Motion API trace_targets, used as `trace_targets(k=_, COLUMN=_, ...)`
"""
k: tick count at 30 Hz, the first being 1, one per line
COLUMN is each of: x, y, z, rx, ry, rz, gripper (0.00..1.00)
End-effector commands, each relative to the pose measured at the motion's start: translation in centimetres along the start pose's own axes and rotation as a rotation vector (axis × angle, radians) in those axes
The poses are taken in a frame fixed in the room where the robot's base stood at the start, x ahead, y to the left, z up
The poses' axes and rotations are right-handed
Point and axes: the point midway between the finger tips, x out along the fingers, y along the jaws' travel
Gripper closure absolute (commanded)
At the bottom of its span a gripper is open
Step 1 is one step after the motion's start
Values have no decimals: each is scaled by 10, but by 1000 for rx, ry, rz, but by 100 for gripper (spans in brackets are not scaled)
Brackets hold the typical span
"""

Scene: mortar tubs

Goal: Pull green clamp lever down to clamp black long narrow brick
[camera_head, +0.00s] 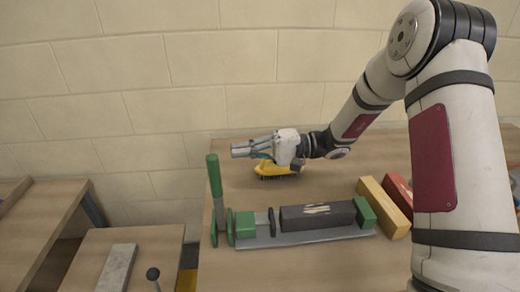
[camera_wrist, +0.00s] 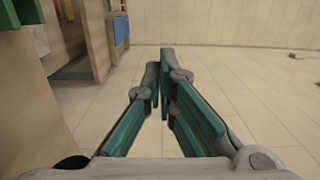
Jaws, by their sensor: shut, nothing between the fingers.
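The green clamp lever (camera_head: 214,178) stands upright at the left end of the clamp in the head view. The clamp has green blocks and a grey base rail (camera_head: 300,238) on the table. The black long narrow brick (camera_head: 335,216) lies in the clamp, between the dark jaw plate (camera_head: 271,221) and the green end block (camera_head: 364,212). A pale patch marks its top. My gripper (camera_head: 236,150) is shut and empty, behind and right of the lever's top in the picture, apart from it. The wrist view shows its fingertips together (camera_wrist: 166,52), with floor beyond; the brick is not in that view.
A yellow brush (camera_head: 279,170) lies on the table behind the clamp, under my wrist. A yellow brick (camera_head: 384,207) and a red brick (camera_head: 398,189) lie at the right. A lower bench (camera_head: 150,240) with a grey bar (camera_head: 117,268) stands at the left.

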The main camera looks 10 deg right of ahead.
Motion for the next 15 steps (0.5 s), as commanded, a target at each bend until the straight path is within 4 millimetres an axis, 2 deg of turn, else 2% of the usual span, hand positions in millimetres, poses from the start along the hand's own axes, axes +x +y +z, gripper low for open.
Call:
trace_targets(k=3, x=24, y=0, z=1, rx=2, ry=-4, rz=0, gripper=100)
trace_targets(k=9, x=30, y=-1, z=27, rx=2, ry=0, rz=0, gripper=100)
trace_targets(k=15, x=32, y=0, z=38, rx=1, ry=0, rz=0, gripper=100)
